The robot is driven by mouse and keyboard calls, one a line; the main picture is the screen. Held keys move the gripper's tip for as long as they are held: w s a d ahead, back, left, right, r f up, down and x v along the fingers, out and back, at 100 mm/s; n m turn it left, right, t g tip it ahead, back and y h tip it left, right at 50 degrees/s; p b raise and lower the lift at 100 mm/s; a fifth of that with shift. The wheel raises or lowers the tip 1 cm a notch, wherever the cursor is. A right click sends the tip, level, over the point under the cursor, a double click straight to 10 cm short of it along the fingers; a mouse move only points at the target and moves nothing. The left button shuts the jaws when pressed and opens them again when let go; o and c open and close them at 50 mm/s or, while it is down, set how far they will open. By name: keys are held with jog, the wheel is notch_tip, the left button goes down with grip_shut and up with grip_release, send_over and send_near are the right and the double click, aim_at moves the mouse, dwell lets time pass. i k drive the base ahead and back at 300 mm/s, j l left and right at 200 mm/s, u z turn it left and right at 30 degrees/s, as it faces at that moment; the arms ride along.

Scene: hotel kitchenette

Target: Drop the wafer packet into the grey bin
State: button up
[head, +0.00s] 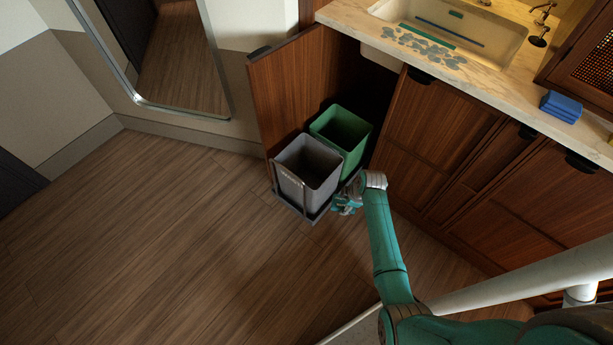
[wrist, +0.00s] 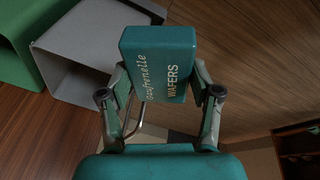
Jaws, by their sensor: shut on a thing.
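The wafer packet (wrist: 158,64) is a teal box with "WAFERS" lettering, held between both fingers of my gripper (wrist: 160,85) in the wrist view. In the head view my gripper (head: 346,204) is low, just right of the grey bin (head: 318,198); I cannot make out the packet clearly there. The grey bin is open-topped, upright and appears empty, standing in a pulled-out rack. It also shows at the upper left of the wrist view (wrist: 88,45), beside the packet, which is outside the bin.
A green bin (head: 350,153) stands directly behind the grey one, partly in the cabinet. The open cabinet door (head: 290,88) stands left of the bins. Closed wooden cabinet fronts (head: 440,140) lie to the right. The floor (head: 170,240) at left is clear.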

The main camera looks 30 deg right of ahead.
aim_at(313, 186)
jog(key=i, duration=0.9)
